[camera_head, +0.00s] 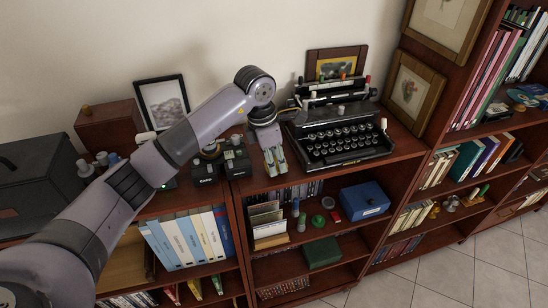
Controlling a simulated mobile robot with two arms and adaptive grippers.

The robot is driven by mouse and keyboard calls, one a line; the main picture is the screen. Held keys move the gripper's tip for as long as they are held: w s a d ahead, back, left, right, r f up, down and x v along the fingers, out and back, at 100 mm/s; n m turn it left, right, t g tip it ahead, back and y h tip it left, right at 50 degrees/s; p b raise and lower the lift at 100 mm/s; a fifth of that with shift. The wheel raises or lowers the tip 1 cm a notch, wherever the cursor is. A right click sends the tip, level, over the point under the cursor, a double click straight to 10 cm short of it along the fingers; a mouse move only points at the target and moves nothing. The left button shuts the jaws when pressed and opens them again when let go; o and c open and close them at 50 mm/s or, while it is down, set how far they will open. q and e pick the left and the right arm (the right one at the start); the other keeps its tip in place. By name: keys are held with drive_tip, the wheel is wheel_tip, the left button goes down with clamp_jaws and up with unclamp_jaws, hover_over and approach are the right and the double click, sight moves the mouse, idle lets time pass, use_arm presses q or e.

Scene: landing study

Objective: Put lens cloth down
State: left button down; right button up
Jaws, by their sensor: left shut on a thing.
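My left gripper (275,161) points down at the front edge of the dark-red wooden cabinet top, between a small black box and the typewriter. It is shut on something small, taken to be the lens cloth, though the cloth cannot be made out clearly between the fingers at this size. Whether the fingertips touch the wood cannot be told. My left arm comes in from the lower left and hides part of the cabinet top. My right gripper is not in view.
A black typewriter (342,135) stands right of the gripper, small black boxes (237,159) left. Behind my arm are a framed picture (163,101) and a wooden box (108,125). Open shelves below hold binders (188,239) and a blue box (365,201). A bookcase stands at right.

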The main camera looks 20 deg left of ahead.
use_arm(q)
drive_tip(key=shift+f, duration=0.4)
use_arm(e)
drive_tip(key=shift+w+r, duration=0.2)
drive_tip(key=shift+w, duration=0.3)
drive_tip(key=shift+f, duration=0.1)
use_arm(q)
drive_tip(key=shift+f, duration=0.2)
drive_tip(key=c, duration=1.5)
unclamp_jaws()
drive_tip(key=shift+r, duration=0.1)
drive_tip(key=o, duration=0.3)
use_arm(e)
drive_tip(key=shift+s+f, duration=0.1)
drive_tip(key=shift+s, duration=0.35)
use_arm(q)
drive_tip(key=shift+o, duration=0.2)
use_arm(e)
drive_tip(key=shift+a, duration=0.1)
